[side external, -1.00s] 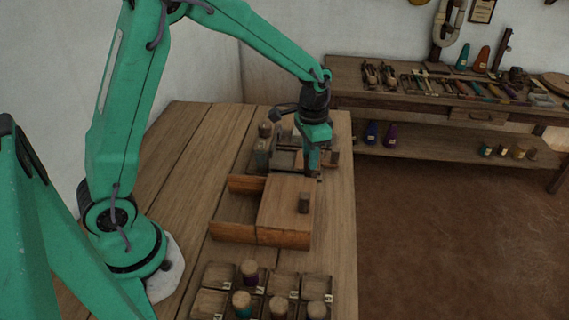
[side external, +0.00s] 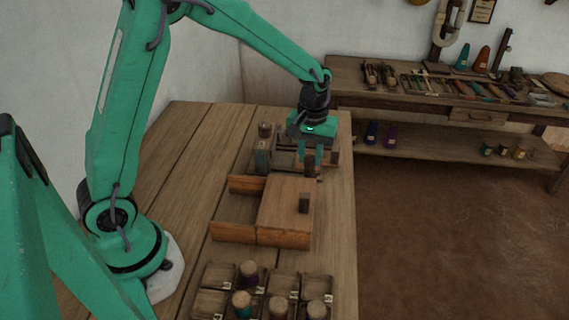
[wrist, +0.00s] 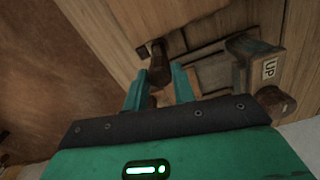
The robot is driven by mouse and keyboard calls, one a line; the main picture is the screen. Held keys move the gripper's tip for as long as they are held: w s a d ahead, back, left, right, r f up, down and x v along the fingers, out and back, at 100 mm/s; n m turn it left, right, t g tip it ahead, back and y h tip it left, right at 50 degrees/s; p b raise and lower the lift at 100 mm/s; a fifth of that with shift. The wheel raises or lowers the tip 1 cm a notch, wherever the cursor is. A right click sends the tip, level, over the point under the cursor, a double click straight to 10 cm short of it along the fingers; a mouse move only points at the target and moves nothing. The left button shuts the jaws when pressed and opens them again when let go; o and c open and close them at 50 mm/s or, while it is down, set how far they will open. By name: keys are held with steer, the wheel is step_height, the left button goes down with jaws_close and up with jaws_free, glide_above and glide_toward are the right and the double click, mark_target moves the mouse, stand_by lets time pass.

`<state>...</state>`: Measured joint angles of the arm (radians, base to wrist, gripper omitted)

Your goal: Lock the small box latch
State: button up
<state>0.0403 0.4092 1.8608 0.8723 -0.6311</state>
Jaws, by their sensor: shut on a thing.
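My gripper (side external: 310,160) points down at the far part of the bench. Its two teal fingers are closed around a dark brown upright handle (side external: 310,168). In the wrist view the handle (wrist: 159,68) stands between my fingers (wrist: 160,82). It appears to belong to the latch, with dark flat bars (wrist: 205,50) on the wood beside it. Its lower fixing is partly hidden, so I cannot tell whether the latch is locked. The low wooden box fixture (side external: 285,158) lies behind and left of the fingers.
A compartment tray (side external: 262,292) holds several spools. The bench's right edge is close.

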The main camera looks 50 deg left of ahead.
mark_target(310, 157)
steer(key=shift+n, duration=1.1)
steer(key=o, duration=1)
steer(key=shift+r, duration=3.9)
steer(key=shift+r, duration=0.1)
